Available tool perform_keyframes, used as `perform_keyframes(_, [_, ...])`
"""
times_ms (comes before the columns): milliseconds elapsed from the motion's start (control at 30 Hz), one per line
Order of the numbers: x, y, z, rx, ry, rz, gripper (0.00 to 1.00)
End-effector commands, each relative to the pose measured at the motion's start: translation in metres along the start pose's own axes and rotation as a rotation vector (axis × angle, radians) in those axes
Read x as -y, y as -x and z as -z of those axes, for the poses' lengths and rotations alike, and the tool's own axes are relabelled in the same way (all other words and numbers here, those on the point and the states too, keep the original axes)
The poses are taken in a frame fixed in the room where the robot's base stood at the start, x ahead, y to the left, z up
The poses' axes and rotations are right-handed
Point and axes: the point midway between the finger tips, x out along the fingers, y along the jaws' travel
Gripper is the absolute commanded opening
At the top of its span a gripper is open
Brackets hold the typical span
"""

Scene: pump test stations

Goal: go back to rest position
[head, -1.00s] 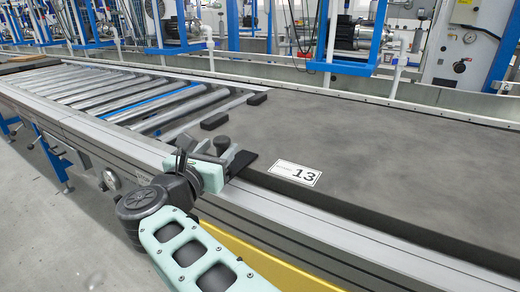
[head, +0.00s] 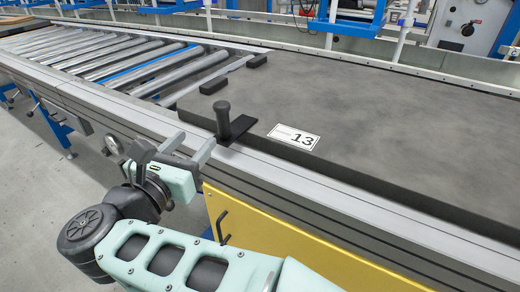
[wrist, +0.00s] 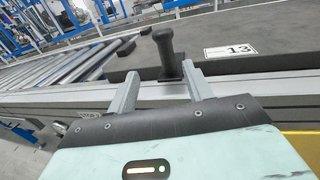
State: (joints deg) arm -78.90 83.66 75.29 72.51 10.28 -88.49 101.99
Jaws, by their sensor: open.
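My gripper (head: 188,147) is at the near edge of the conveyor line in the head view, its two grey fingers apart with nothing between them. In the wrist view the open fingers (wrist: 160,87) point toward a dark upright handle (wrist: 167,52). The same handle (head: 223,117) stands on a black base at the front edge of the grey table, beyond and to the right of my fingertips. My gripper is apart from it.
The grey table (head: 380,120) carries a white label with 13 (head: 293,137) and is otherwise largely bare. Metal rollers (head: 120,62) run to the left, with small black blocks (head: 213,85) at their end. A yellow panel (head: 270,240) is below the front rail.

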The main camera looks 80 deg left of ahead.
Motion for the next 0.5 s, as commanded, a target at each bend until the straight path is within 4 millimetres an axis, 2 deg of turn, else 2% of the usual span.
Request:
perform_keyframes(33, [-0.001,0.012,-0.003,0.000,0.001,-0.005,0.51])
perform_keyframes(200, [-0.001,0.044,-0.002,0.000,0.000,-0.004,0.51])
perform_keyframes(333, [-0.001,0.058,-0.001,0.000,0.001,-0.004,0.51])
perform_keyframes(500, [-0.001,0.065,0.000,0.000,0.000,-0.002,0.51])
